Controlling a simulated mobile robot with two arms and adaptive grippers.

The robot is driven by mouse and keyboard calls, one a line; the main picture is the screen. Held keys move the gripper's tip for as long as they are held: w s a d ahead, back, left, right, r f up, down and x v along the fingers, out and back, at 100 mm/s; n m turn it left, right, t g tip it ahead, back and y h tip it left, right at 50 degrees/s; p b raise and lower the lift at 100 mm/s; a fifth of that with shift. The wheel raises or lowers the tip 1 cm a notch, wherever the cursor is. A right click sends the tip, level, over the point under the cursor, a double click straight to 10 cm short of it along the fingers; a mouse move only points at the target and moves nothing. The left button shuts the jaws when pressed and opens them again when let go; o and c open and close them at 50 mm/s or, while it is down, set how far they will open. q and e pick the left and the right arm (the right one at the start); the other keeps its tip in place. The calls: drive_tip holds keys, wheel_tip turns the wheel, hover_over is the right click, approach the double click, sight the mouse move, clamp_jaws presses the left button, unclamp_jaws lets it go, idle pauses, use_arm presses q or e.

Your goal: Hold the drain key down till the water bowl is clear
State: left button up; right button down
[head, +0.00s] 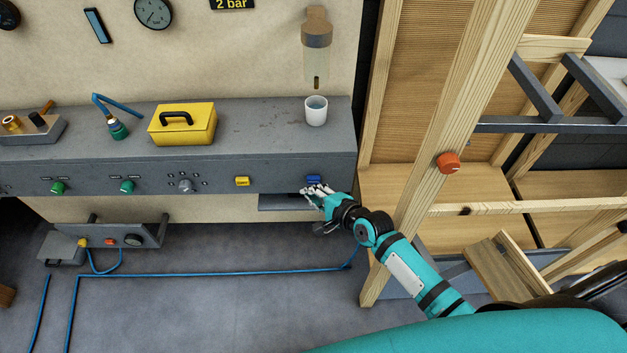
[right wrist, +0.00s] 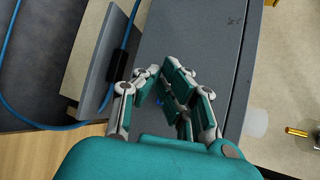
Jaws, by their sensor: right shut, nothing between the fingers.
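The drain key looks to be the blue key (head: 313,180) on the bench's front panel, near its right end. My right gripper (head: 308,192) is shut and empty at the front panel, right at the lower edge of the blue key. Whether it touches or presses the key I cannot tell. In the right wrist view the closed fingers (right wrist: 168,82) hide most of the key; a small blue spot shows between them. The water bowl (head: 317,68) hangs on the wall under a brown cap; its water level is too faint to tell. My left gripper is not in view.
A white cup (head: 316,112) stands on the bench below the bowl. A yellow key (head: 242,181) is on the panel. A wooden frame (head: 440,130) rises right of the bench, close to my right arm.

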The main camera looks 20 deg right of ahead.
drive_tip(key=s+p, duration=0.1)
drive_tip(key=s, duration=0.1)
drive_tip(key=s+a+p, duration=0.1)
drive_tip(key=s, duration=0.1)
drive_tip(key=shift+s+a+p, duration=0.2)
drive_tip(key=shift+s+p, duration=0.15)
drive_tip(key=shift+s, duration=0.05)
drive_tip(key=s+d+f+n+g+h, duration=0.2)
drive_tip(key=s+d+f+n, duration=0.15)
drive_tip(key=s+f, duration=0.55)
drive_tip(key=s+d+f+n+g+h, duration=0.15)
drive_tip(key=s+f+n, duration=0.3)
drive_tip(key=f, duration=0.75)
drive_tip(key=s+d+f+n+g, duration=0.1)
drive_tip(key=s+f+n, duration=0.3)
drive_tip(key=s, duration=0.5)
drive_tip(key=s+d+f+n+g+h, duration=0.1)
drive_tip(key=s+d+f+n+g, duration=0.1)
drive_tip(key=s, duration=0.7)
drive_tip(key=s+d+f+n+g, duration=0.1)
drive_tip(key=s+f+n+g, duration=0.3)
drive_tip(key=s+f, duration=0.3)
drive_tip(key=s+n, duration=0.1)
drive_tip(key=s, duration=0.2)
drive_tip(key=shift+d+f+n+h, duration=0.3)
drive_tip(key=shift+f+h, duration=0.05)
drive_tip(key=shift+f, duration=0.05)
